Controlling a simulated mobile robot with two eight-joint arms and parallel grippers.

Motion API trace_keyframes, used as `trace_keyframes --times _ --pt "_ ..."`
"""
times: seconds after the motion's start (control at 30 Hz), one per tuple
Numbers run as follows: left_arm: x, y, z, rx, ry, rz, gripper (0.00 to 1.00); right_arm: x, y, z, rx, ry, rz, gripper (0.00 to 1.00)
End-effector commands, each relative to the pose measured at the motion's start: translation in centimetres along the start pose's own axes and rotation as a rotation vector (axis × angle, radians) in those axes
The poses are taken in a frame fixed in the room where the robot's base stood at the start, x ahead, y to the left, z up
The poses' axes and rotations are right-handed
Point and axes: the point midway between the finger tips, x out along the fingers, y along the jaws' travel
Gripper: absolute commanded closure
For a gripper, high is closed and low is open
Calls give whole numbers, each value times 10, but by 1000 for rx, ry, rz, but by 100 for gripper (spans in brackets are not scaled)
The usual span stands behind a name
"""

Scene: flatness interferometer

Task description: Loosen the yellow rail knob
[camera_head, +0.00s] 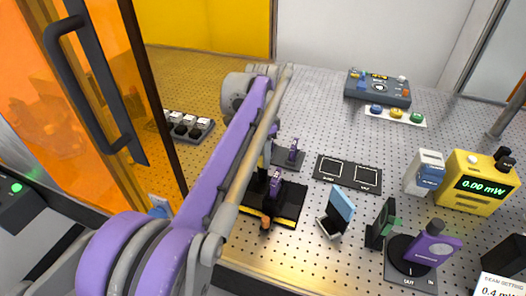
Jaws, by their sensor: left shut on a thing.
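My left arm (222,165) reaches from the lower left over the perforated bench and covers much of the area around the rail. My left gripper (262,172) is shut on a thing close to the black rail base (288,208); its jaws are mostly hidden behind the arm. The thing held appears to be the yellow rail knob, but the knob does not show clearly. A purple mount (276,184) stands on the rail base. A small orange-brown part (265,223) shows at its front. My right gripper is not in view.
A second purple mount (294,150) stands behind. A black two-square plate (348,173), a blue-faced stand (339,210), a green-and-black mount (380,226) and a purple device on a dial (432,245) stand right. A yellow meter (478,182) reads 0.00 mW. An orange door (85,90) is left.

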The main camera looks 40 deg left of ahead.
Motion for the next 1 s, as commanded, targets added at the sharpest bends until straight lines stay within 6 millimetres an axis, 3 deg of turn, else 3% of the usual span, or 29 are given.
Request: trace_keyframes --times 0.6,1.0 --pt "-2 -1 1 -577 11 -1 100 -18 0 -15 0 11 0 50" --pt "-1 -1 1 -836 16 -1 100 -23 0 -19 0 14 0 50"
